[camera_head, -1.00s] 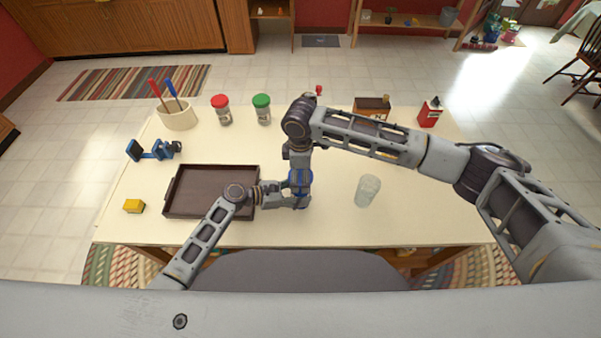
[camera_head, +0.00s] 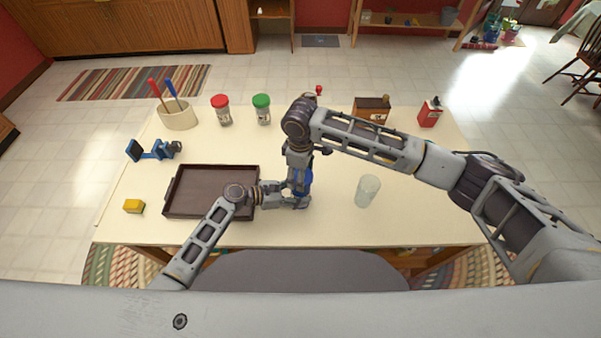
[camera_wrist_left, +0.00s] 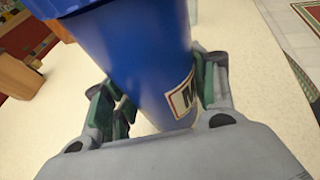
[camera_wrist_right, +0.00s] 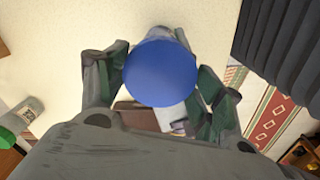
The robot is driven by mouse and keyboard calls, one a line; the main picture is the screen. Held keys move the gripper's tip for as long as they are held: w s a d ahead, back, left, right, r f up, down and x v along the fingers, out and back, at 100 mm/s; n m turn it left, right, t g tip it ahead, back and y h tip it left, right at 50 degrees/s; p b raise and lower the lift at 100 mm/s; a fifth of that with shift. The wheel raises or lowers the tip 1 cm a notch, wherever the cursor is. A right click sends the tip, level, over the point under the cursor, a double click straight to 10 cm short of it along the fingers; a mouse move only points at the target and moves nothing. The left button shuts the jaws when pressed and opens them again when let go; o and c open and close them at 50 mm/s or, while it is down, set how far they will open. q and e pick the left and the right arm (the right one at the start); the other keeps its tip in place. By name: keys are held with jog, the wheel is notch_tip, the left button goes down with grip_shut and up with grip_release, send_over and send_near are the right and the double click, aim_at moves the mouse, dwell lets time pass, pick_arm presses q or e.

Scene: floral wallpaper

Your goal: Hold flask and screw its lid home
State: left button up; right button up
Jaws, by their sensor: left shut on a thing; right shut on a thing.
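The blue flask (camera_head: 306,184) stands upright near the table's middle, beside the tray's right edge. My left gripper (camera_head: 296,190) is shut around its body. The left wrist view shows the flask's blue wall (camera_wrist_left: 140,60) and a pale label between the fingers. My right gripper (camera_head: 301,160) points down over the flask from above. In the right wrist view, the round blue lid (camera_wrist_right: 160,72) lies between the right fingers, seen from its top. The right gripper is shut on it. The seam between lid and flask is hard to make out.
A brown tray (camera_head: 212,168) lies left of the flask, under my left arm. A clear glass (camera_head: 368,190) stands to the right. A yellow block (camera_head: 134,206), a blue device (camera_head: 152,150), shakers (camera_head: 262,109) and a utensil holder (camera_head: 178,118) stand farther out. The front-right tabletop is clear.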

jog(key=m, duration=0.4)
jog(key=shift+m, duration=2.6)
jog(key=o, duration=0.8)
jog(key=shift+n, duration=0.3)
jog(key=shift+n, duration=6.1)
